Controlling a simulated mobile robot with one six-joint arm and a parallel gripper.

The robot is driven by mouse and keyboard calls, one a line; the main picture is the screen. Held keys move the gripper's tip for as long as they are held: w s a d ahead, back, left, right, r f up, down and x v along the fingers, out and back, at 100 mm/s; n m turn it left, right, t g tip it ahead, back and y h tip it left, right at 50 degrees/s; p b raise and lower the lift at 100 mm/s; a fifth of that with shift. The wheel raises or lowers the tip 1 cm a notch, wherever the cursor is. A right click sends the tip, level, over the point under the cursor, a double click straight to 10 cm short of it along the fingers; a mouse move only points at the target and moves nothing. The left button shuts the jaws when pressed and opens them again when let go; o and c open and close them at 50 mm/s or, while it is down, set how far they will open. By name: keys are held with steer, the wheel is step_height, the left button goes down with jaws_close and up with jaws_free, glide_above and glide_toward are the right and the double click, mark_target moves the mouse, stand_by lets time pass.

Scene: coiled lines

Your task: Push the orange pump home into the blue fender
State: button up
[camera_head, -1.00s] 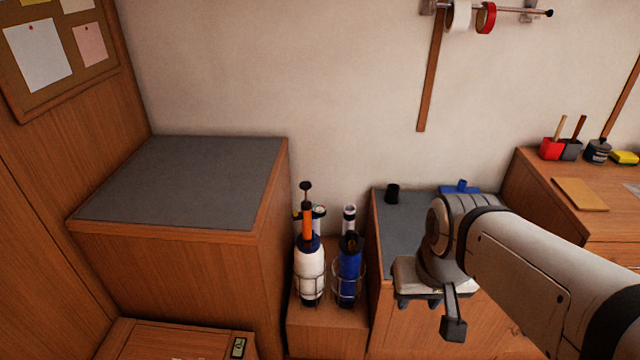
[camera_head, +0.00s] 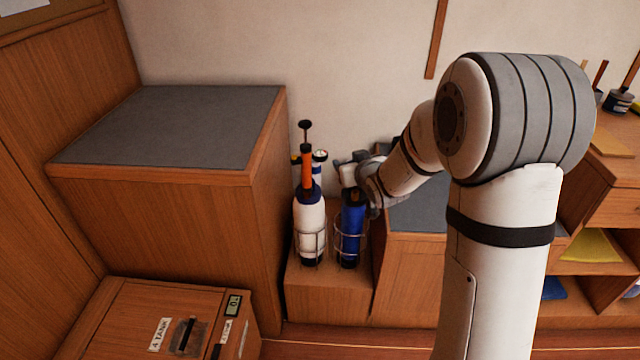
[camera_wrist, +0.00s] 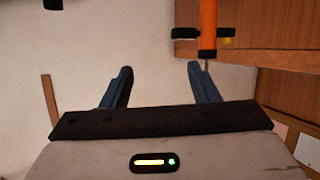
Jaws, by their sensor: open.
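The orange pump (camera_head: 307,170) stands upright with a black knob on top, above a white fender (camera_head: 310,225) with a dark blue top. How far it sits in that fender I cannot tell. A blue fender (camera_head: 351,225) stands just right of it. My gripper (camera_wrist: 160,70) is open and empty, its blue-grey fingers apart. In the head view it is small and partly hidden, above the blue fender and right of the pump. In the wrist view the pump (camera_wrist: 208,18), with its black cross-piece and thin tip, lies beyond the right finger, apart from it.
Both fenders stand in wire holders on a low wooden box (camera_head: 328,290). A taller grey-topped cabinet (camera_head: 170,130) rises close on the left. A grey-topped unit (camera_head: 418,215) is close on the right. The wall (camera_head: 350,60) is behind.

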mark_target(309, 151)
steer(key=w+a+f+y+b, duration=0.1)
steer(key=a+f+y, duration=0.1)
steer(key=f, duration=0.1)
steer(key=w+a+f+n+t+y+b, duration=0.1)
steer(key=a+f+y, duration=0.1)
steer(key=a+f, duration=0.1)
steer(key=w+a+f+n+y+b, duration=0.1)
steer(key=w+a+f, duration=0.1)
steer(key=a+f, duration=0.1)
steer(key=shift+a+f+t+y+b, duration=0.1)
steer(key=shift+t+y+b, duration=0.3)
steer(key=x, duration=0.7)
steer(key=shift+w, duration=0.1)
steer(key=shift+c, duration=0.3)
jaws_close()
steer(key=shift+r+p, duration=0.8)
steer(key=shift+r, duration=2.6)
steer(key=d+r+b, duration=0.2)
steer(key=d, duration=1.3)
steer(key=shift+s+f+b, duration=0.15)
steer(key=shift+f+b, duration=0.65)
steer(key=shift+f, duration=0.45)
steer(key=shift+s+f+b, duration=0.15)
steer(key=shift+f+b, duration=0.6)
steer(key=shift+f, duration=0.45)
